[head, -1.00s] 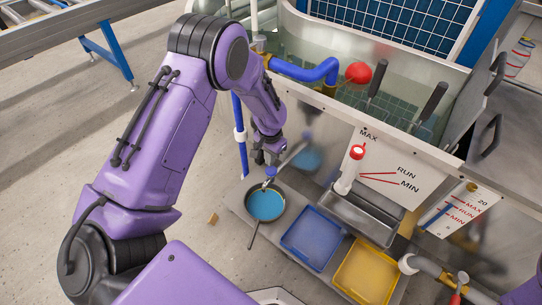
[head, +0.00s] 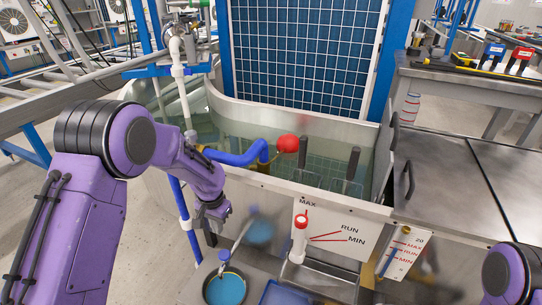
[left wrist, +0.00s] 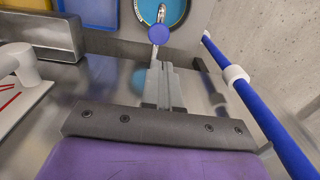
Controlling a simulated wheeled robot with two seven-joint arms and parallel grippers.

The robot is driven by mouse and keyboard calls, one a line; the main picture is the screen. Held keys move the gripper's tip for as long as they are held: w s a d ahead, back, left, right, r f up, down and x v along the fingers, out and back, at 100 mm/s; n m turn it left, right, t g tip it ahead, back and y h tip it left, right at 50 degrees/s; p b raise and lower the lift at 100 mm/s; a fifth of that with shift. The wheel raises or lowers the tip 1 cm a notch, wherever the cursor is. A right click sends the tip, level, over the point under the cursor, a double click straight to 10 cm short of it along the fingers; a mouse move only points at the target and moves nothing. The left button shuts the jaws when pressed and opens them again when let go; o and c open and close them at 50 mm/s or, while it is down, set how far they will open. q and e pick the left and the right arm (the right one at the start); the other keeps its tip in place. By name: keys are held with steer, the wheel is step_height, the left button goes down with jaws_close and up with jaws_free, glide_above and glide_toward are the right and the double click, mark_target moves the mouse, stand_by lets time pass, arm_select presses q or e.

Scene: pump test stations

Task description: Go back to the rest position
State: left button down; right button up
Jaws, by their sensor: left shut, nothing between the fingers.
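My left gripper (head: 213,216) hangs in front of the tank wall, above and slightly left of a metal spout with a blue end (head: 224,255). Its fingers (left wrist: 163,82) are together with nothing between them. In the left wrist view the blue end (left wrist: 160,34) shows just beyond the fingertips; whether they touch is not clear. My left arm (head: 75,225) reaches in from the left. Part of my right arm (head: 508,272) shows at the lower right edge; its gripper is out of view.
A round pan of blue liquid (head: 225,290) stands below the spout. A blue tray (head: 283,295) is beside it. A blue-white vertical pipe (head: 184,218) stands close left of the gripper.

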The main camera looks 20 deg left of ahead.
arm_select(q)
step_height(320, 180, down, 8)
steer(key=s+d+n+t+y, duration=0.1)
steer(key=s+n+t+y, duration=0.15)
steer(key=n+t, duration=0.35)
steer(key=s+d+f+n+g, duration=0.1)
steer(key=s+f, duration=0.3)
steer(key=s, duration=1)
steer(key=s+f+n+g, duration=0.15)
steer(key=s+f, duration=0.25)
steer(key=s, duration=1)
step_height(320, 180, up, 24)
steer(key=p, duration=2.3)
steer(key=shift+w+d+f+m+y, duration=0.15)
steer(key=shift+f+m+y, duration=0.1)
steer(key=shift+m+y, duration=0.2)
